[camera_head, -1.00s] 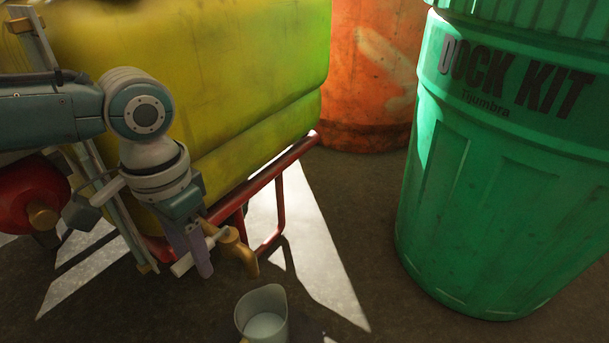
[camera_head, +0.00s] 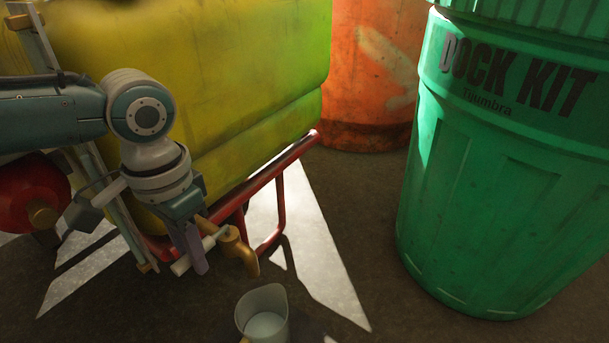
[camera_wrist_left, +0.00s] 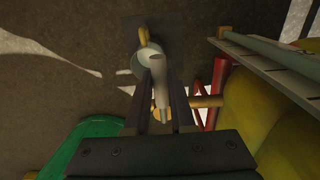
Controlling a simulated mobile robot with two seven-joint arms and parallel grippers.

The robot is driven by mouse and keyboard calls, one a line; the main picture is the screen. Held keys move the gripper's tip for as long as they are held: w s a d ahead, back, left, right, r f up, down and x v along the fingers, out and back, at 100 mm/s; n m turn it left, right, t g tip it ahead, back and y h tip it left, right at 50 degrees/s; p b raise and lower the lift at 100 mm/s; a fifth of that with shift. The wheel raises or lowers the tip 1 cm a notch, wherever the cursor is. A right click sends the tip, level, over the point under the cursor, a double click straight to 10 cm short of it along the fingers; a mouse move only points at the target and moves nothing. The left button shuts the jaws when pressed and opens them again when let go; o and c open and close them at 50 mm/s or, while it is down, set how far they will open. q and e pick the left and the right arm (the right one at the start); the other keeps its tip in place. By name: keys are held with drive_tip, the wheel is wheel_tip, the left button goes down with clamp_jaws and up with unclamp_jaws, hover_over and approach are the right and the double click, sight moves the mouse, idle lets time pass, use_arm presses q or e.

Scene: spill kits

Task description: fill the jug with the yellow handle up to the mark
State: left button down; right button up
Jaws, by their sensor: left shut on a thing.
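The jug (camera_head: 250,318) is a pale, open cup at the bottom of the head view, and its yellow handle (camera_head: 245,340) is cut by the frame edge. In the left wrist view the jug (camera_wrist_left: 146,64) and its yellow handle (camera_wrist_left: 144,36) show past my fingers. A brass tap (camera_head: 238,250) hangs above the jug, its spout pointing down. My left gripper (camera_head: 197,262) is shut on the tap's pale lever (camera_wrist_left: 160,85), beside the tap body. I see no clear stream from the spout. The mark and the liquid level cannot be made out. My right gripper is out of view.
A yellow tank (camera_head: 230,90) stands on a red tube frame (camera_head: 279,200) behind the tap. A green bin (camera_head: 480,200) marked DOCK KIT is at right, an orange drum (camera_head: 370,80) behind. The floor (camera_head: 350,230) between is clear.

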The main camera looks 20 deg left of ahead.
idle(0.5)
use_arm(q)
drive_tip(key=shift+d+r+n+p, duration=0.25)
drive_tip(key=shift+n+p, duration=0.15)
drive_tip(key=shift+p, duration=0.4)
drive_tip(key=shift+d+f, duration=0.1)
drive_tip(key=shift+f+n, duration=0.15)
drive_tip(key=shift+n, duration=0.15)
